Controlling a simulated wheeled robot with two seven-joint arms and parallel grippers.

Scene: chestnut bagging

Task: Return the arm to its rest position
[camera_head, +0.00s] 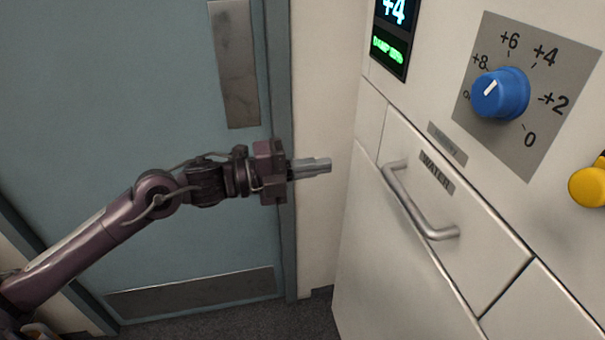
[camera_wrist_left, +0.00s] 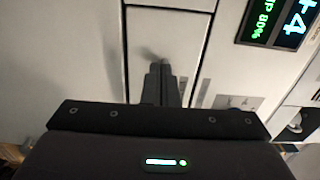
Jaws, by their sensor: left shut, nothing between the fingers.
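My left arm (camera_head: 110,222) reaches in from the left in the head view, in front of a blue-grey door. Its gripper (camera_head: 328,165) is shut and empty, pointing right, with its fingertips to the left of the white cabinet's drawer handle and apart from it. In the left wrist view the shut fingers (camera_wrist_left: 161,84) point at pale cabinet panels, with nothing between them. My right gripper does not show in either view.
The white cabinet (camera_head: 375,240) fills the right side, with a metal drawer handle (camera_head: 410,205), a blue dial (camera_head: 500,93), a yellow knob (camera_head: 588,186) and a display (camera_head: 392,35) reading +4. The blue-grey door (camera_head: 120,80) stands behind my arm. Dark floor shows at the bottom.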

